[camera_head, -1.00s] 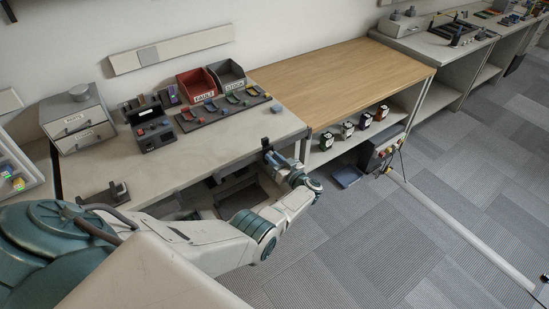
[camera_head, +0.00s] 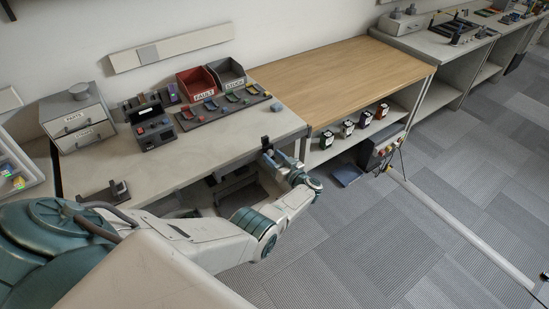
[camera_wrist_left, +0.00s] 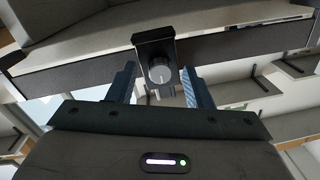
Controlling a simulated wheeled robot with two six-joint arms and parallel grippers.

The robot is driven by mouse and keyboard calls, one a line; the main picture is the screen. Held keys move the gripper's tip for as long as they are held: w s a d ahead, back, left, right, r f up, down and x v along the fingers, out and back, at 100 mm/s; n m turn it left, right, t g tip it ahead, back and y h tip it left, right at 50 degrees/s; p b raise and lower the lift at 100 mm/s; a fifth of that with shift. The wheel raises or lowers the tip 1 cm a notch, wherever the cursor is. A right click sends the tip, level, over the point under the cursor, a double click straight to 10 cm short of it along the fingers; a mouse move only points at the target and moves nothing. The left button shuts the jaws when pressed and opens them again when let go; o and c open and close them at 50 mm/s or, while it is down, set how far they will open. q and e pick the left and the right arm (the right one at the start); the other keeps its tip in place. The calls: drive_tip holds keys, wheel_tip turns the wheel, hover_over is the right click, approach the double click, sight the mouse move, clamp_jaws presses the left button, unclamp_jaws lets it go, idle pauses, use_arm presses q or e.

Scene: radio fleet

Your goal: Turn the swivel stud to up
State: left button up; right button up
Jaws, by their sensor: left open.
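The swivel stud (camera_wrist_left: 161,71) shows in the left wrist view as a round grey knob with a light line mark, set on a black bracket at the bench's front edge. In the head view only the dark top of its bracket (camera_head: 265,140) stands clear at the bench's front edge. My left gripper (camera_wrist_left: 159,78) is open, with one blue-grey finger on each side of the knob. I cannot tell whether either finger touches it. In the head view this gripper (camera_head: 270,158) is at the bench edge, partly hiding the bracket.
The grey bench (camera_head: 220,150) carries a drawer box (camera_head: 77,120), a red bin (camera_head: 196,84), a grey bin (camera_head: 227,74) and black devices. A small black stand (camera_head: 106,194) sits near its front-left edge. A wooden-topped bench (camera_head: 345,75) stands to the right.

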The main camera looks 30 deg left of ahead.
use_arm(q)
drive_tip(key=v, duration=1.1)
drive_tip(key=shift+b, duration=0.35)
drive_tip(key=shift+a, duration=0.1)
